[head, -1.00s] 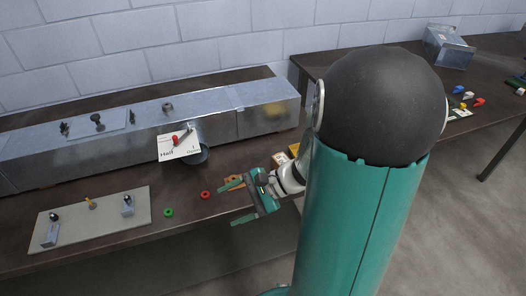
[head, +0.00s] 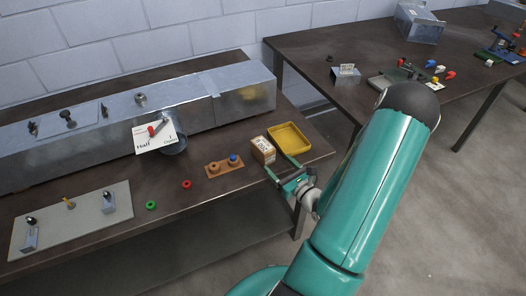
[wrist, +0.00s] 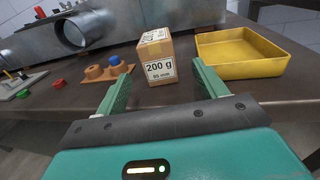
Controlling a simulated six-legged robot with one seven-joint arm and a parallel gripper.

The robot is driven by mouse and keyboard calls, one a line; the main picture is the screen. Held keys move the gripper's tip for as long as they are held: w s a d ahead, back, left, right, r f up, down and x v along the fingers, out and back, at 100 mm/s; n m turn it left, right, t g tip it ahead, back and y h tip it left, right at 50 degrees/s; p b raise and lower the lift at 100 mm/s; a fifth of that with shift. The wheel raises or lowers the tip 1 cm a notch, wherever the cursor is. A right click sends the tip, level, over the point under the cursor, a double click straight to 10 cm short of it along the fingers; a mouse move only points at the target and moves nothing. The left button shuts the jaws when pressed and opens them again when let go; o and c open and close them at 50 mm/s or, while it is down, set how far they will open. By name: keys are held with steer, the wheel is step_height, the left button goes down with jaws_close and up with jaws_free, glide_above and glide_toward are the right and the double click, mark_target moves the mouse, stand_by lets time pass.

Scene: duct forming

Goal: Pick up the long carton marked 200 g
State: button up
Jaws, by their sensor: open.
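The carton marked 200 g (wrist: 158,62) stands upright on the table, a brown box with a white label facing my gripper in the wrist view. It also shows in the head view (head: 263,150), between a wooden block and a yellow tray. My gripper (wrist: 158,85) is open and empty, its two green fingers pointing toward the carton. The carton appears between the fingertips in the wrist view, a little beyond them. In the head view my gripper (head: 285,175) is at the table's front edge, just in front of the carton.
The yellow tray (head: 274,143) lies right of the carton. The wooden block (head: 214,171) with a blue knob is left of it. Red (head: 186,184) and green (head: 151,205) rings lie farther left. A metal duct (head: 190,112) runs along the back.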

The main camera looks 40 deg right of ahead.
mark_target(263, 148)
steer(key=w, duration=0.4)
steer(key=shift+d, duration=0.15)
steer(key=shift+w+d+r, duration=0.15)
steer(key=shift+w+r, duration=0.05)
steer(key=shift+w, duration=1.15)
steer(key=shift+w+d+r, duration=0.1)
steer(key=shift+w+r, duration=0.05)
steer(key=shift+w, duration=1.2)
steer(key=c, duration=1.2)
steer(key=shift+r, duration=0.15)
